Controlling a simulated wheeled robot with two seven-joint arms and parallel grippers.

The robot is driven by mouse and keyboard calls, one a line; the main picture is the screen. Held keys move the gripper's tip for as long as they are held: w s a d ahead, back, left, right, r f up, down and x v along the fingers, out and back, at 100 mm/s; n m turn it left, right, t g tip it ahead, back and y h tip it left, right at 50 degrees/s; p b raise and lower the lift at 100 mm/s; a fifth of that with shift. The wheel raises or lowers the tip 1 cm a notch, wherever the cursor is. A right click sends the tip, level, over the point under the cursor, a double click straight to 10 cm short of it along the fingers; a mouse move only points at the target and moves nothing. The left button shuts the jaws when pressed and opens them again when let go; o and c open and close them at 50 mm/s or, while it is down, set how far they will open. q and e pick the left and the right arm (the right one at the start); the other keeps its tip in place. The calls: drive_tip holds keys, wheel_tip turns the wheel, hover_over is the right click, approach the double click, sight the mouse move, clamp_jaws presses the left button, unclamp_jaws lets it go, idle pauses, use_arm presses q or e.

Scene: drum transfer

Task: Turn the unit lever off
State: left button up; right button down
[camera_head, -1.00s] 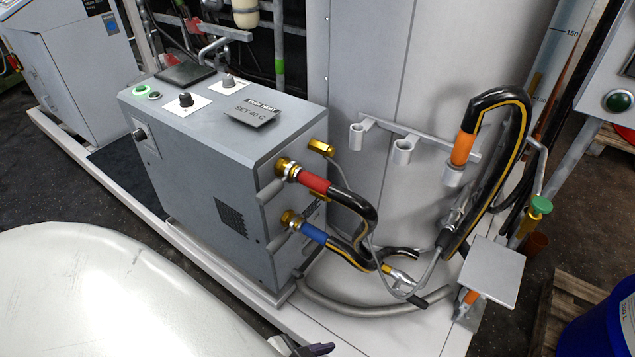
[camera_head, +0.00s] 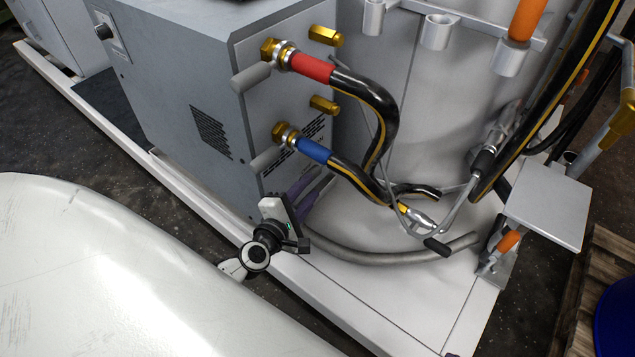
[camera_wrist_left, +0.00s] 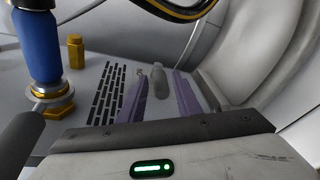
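My left gripper (camera_head: 312,184) has purple fingers and is at the lower right side of the grey unit (camera_head: 185,70), below the blue-sleeved hose (camera_head: 312,149). In the left wrist view its fingers (camera_wrist_left: 163,78) stand apart. A grey rounded piece (camera_wrist_left: 157,84) shows between them; I cannot tell whether it is the unit lever or whether the fingers touch it. Two grey cylindrical handles stick out beside the hose fittings, an upper one (camera_head: 251,77) and a lower one (camera_head: 265,159). The lower hose's blue sleeve (camera_wrist_left: 38,45) also shows in the wrist view. My right gripper is not in view.
A red-sleeved hose (camera_head: 312,67) and the blue one loop out right of the unit. A grey hose (camera_head: 380,256) lies on the white base. A white rounded surface (camera_head: 120,270) fills the lower left. A small square plate (camera_head: 548,205) stands at right.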

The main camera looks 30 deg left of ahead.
sight(316, 169)
use_arm(q)
drive_tip(key=w+a, duration=0.1)
drive_tip(key=w, duration=0.1)
drive_tip(key=w+a+f+n+b, duration=0.1)
drive_tip(key=w, duration=0.1)
drive_tip(key=w+a+f+n+y+b, duration=0.1)
drive_tip(key=w, duration=0.1)
drive_tip(key=shift+f, duration=0.1)
drive_tip(key=b+x, duration=0.1)
drive_tip(key=x, duration=0.2)
drive_tip(key=shift+w+a+f+b, duration=0.1)
drive_tip(key=shift+w+b, duration=0.2)
drive_tip(key=shift+w, duration=0.05)
drive_tip(key=shift+w+a, duration=0.1)
drive_tip(key=shift+w, duration=0.4)
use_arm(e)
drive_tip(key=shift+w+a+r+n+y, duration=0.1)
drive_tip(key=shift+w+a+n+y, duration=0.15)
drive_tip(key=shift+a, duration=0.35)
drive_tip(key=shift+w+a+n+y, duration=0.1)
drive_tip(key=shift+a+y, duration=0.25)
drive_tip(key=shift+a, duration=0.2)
